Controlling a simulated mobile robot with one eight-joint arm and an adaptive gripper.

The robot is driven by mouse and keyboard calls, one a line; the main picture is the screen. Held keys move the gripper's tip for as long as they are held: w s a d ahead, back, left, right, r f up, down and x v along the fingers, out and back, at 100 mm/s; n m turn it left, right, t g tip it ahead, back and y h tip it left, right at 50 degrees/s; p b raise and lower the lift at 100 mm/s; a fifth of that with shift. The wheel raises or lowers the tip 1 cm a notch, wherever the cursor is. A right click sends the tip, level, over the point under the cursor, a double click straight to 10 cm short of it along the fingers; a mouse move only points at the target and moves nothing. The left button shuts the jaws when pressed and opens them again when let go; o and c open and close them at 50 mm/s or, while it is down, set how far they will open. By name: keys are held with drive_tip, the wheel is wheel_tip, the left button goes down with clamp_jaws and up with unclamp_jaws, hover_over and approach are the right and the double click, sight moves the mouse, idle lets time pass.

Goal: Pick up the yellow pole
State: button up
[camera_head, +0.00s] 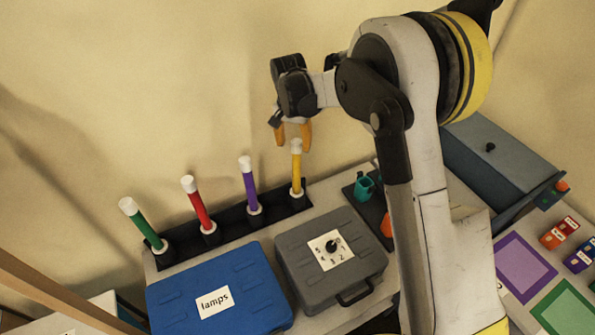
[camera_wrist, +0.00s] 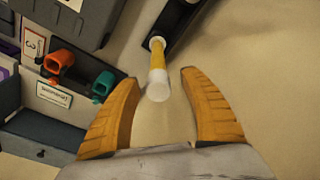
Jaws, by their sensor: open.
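The yellow pole (camera_head: 297,170) with a white cap stands upright at the right end of a black rack (camera_head: 231,222). Green (camera_head: 145,229), red (camera_head: 196,206) and purple (camera_head: 250,187) poles stand to its left in the same rack. My gripper (camera_head: 292,140) is open and empty, right by the top of the yellow pole in the head view. In the wrist view the yellow pole (camera_wrist: 157,58) shows between and beyond the two orange fingers (camera_wrist: 155,107), its white cap nearest me. Neither finger clearly touches it.
A blue case (camera_head: 245,290) labelled "lamps" and a grey case (camera_head: 300,257) with a dial sit in front of the rack. A dark holder with teal and orange items (camera_head: 366,188) is to the right. The wall stands close behind the rack.

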sight(297, 153)
drive_tip(key=f, duration=0.2)
drive_tip(key=w+f, duration=0.1)
drive_tip(key=f, duration=0.1)
drive_tip(key=d+f, duration=0.1)
drive_tip(key=f, duration=0.1)
drive_tip(key=shift+w, duration=0.25)
drive_tip(key=shift+s+r, duration=0.1)
drive_tip(key=shift+c, duration=0.5)
clamp_jaws()
